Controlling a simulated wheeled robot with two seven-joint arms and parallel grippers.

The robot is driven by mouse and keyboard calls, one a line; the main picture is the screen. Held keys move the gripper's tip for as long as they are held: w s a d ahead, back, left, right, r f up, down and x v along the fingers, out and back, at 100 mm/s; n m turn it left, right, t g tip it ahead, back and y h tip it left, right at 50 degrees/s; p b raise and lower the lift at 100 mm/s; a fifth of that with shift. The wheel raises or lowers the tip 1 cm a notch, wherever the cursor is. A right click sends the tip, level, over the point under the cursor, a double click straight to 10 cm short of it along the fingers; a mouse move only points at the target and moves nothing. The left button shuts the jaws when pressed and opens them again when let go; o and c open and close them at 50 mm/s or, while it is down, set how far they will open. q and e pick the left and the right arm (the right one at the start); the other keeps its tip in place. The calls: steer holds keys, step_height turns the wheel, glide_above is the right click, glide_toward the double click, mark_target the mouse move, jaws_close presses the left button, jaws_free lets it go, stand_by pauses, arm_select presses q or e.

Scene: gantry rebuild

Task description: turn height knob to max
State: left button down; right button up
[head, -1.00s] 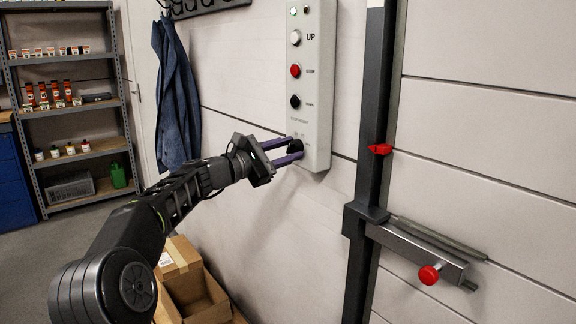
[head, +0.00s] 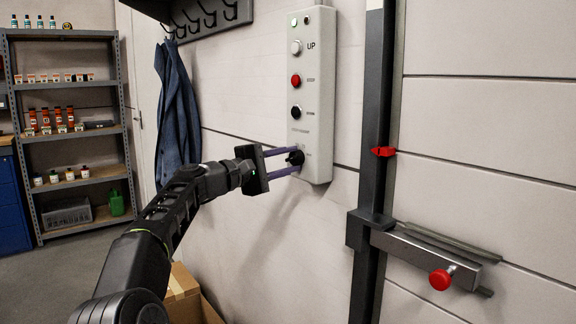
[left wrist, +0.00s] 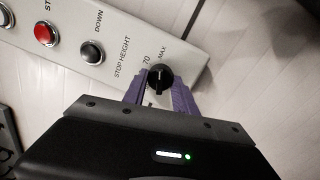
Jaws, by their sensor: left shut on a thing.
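The black height knob (head: 295,158) sits at the bottom of a pale control box (head: 318,60) on the wall. My left gripper (head: 290,161) reaches it from the left, with its purple fingers on either side of the knob. In the left wrist view the knob (left wrist: 160,78) lies between the fingertips, below the label "STOP HEIGHT", with "70" and "MAX" printed around it. The gripper is shut on the knob. The fingers hide part of the knob's sides. My right gripper is not in view.
Above the knob are a white UP button (head: 296,47), a red STOP button (head: 296,80) and a black DOWN button (head: 296,111). A dark post (head: 376,120) with a red pointer (head: 383,152) stands to the right. A blue coat (head: 176,110) hangs at left.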

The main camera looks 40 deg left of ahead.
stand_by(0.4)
arm_select(q)
steer(key=c, duration=1)
jaws_free()
steer(key=shift+s, duration=0.1)
steer(key=b+v, duration=0.1)
steer(key=v, duration=0.6)
steer(key=shift+s, duration=0.3)
steer(key=shift+a+f, duration=0.1)
steer(key=shift+a, duration=0.05)
